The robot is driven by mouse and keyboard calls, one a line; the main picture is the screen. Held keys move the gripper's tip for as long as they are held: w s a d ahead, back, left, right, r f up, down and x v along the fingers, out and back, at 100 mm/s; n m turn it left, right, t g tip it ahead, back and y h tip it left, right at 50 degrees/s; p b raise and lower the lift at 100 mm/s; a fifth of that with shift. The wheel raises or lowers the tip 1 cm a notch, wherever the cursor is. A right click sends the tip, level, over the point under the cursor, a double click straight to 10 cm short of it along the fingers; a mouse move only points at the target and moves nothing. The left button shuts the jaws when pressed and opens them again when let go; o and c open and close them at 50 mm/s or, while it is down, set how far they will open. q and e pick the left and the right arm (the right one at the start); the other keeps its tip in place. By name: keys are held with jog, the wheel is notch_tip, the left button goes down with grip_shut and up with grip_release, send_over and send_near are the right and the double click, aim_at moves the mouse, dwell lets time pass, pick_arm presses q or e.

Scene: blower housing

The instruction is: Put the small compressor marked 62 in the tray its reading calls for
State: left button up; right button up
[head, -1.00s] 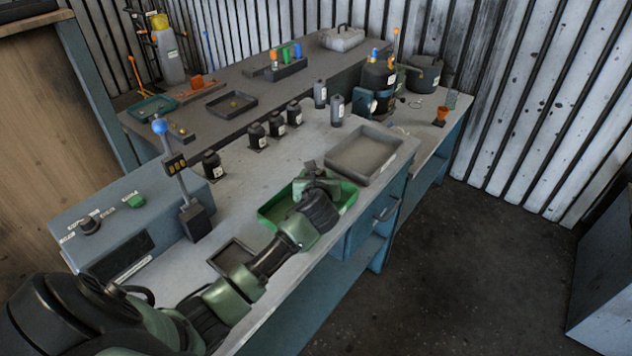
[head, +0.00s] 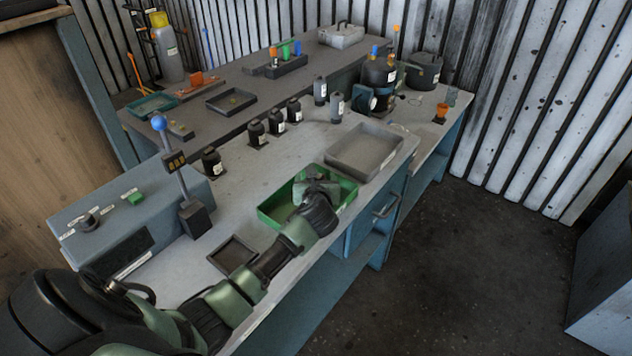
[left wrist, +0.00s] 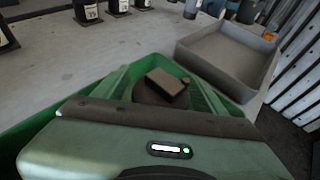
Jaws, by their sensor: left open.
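Several small dark bottle-shaped compressors stand in a row on the bench, among them a front one (head: 211,161) and a back one (head: 294,110). Two grey ones stand farther back, including this compressor (head: 320,91). Their label numbers are too small to read. My left gripper (head: 318,181) is open, low over the green tray (head: 345,197). In the left wrist view, the green tray (left wrist: 28,133) surrounds the gripper, and a dark round piece with a blocky top (left wrist: 162,88) shows between the fingers. I cannot tell whether it is a compressor. My right gripper is out of view.
A grey tray (head: 388,160) lies beyond the green tray, and a small dark tray (head: 226,268) lies nearer me. The reading is illegible. Bench centre is clear.

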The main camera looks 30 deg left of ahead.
pick_arm(q)
jog(key=v, duration=1.2)
jog(key=shift+d, duration=0.1)
